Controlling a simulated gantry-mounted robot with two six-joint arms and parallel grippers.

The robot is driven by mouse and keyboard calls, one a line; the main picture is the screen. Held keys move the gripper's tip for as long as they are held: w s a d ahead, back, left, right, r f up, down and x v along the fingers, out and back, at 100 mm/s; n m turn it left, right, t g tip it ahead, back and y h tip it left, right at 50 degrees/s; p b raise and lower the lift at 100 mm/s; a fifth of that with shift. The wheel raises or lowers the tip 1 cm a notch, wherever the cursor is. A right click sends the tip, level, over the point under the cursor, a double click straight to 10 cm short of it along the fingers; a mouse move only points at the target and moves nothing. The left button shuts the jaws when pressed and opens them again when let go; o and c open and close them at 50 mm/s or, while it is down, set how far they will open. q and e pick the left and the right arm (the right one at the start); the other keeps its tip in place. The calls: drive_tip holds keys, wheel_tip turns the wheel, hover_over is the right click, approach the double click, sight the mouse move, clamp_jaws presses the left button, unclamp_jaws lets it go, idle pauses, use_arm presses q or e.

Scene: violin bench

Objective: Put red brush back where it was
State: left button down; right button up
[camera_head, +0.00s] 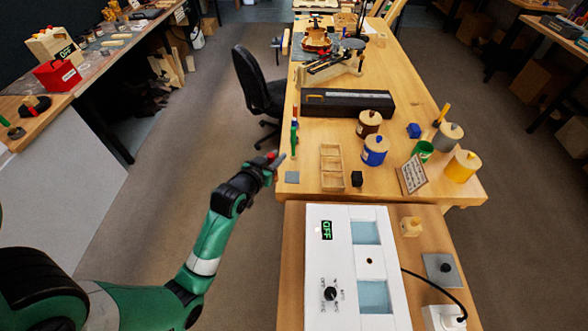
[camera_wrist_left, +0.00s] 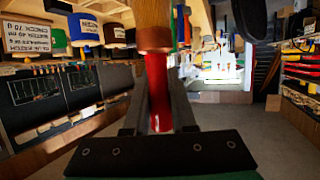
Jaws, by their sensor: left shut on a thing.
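My left gripper (camera_head: 275,164) is shut on the red brush and holds it in the air just off the left edge of the wooden bench (camera_head: 312,186). In the left wrist view the red brush (camera_wrist_left: 160,95) stands between the fingers, with a copper-coloured collar and a tan part above its red handle. In the head view only a small red piece of it shows at the gripper, and the rest is hidden or too small to tell. My right gripper is not in view.
Slim green and orange-red items (camera_head: 294,138) stand by the bench's left edge, close to my gripper. A grey square (camera_head: 292,177), a compartmented wooden tray (camera_head: 323,168), a black block (camera_head: 357,179) and lidded jars (camera_head: 375,152) are nearby. A white box (camera_head: 345,286) is in front.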

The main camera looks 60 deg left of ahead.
use_arm(q)
drive_tip(key=shift+w+a+f+b, duration=1.2)
drive_tip(key=shift+w+f, duration=0.4)
drive_tip(key=shift+f, duration=0.4)
drive_tip(key=shift+w+a+f+b, duration=0.95)
drive_tip(key=shift+w+f+b, duration=0.55)
drive_tip(key=shift+f, duration=0.5)
drive_tip(key=shift+w+a+f+b, duration=1.15)
drive_tip(key=shift+w+f, duration=0.55)
drive_tip(key=shift+f, duration=0.3)
drive_tip(key=shift+f, duration=0.1)
drive_tip(key=c, duration=0.7)
unclamp_jaws()
drive_tip(key=shift+c, duration=0.2)
